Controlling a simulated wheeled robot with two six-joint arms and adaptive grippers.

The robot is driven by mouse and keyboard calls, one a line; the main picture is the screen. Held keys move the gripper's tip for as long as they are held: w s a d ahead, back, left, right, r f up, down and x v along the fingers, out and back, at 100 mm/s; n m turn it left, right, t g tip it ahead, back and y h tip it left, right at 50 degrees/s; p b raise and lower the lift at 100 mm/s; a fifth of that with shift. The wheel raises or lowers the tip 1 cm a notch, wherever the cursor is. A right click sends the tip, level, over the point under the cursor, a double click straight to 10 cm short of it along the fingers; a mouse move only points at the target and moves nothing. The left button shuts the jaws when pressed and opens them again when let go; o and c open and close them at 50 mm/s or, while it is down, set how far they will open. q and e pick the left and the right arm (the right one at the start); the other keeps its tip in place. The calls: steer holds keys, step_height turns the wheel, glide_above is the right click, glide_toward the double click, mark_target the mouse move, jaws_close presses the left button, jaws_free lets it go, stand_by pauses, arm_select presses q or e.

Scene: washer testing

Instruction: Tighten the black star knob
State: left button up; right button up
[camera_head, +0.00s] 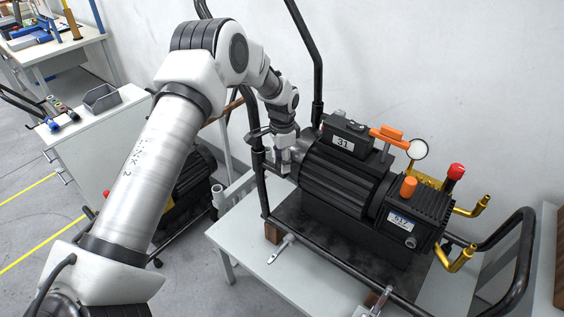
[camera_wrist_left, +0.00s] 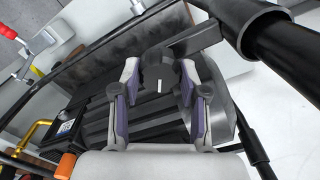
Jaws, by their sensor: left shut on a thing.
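The black star knob (camera_wrist_left: 158,70) shows between the fingers in the left wrist view, with a small white mark on its face. My left gripper (camera_head: 283,160) is at the left end of the black pump motor (camera_head: 340,180) in the head view. In the left wrist view its two grey and purple fingers (camera_wrist_left: 160,82) are closed on the sides of the knob. In the head view the gripper and wrist mostly hide the knob. My right gripper is not in view.
The pump sits on a white table (camera_head: 245,240) inside a black tube frame (camera_head: 318,60), whose bars pass close to my left wrist. Orange caps (camera_head: 408,186), a gauge (camera_head: 417,149), a red knob (camera_head: 456,172) and brass pipes (camera_head: 455,262) stand on the right. A white wall is behind.

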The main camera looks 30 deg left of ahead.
arm_select(q)
steer(key=m, duration=0.4)
steer(key=shift+f+m+b, duration=0.1)
steer(key=shift+m+b, duration=0.2)
steer(key=shift+b, duration=0.05)
steer(key=m, duration=0.4)
stand_by(0.4)
steer(key=o, duration=1.1)
steer(key=shift+o, duration=0.2)
steer(key=shift+w+d, duration=0.1)
step_height(320, 180, up, 12)
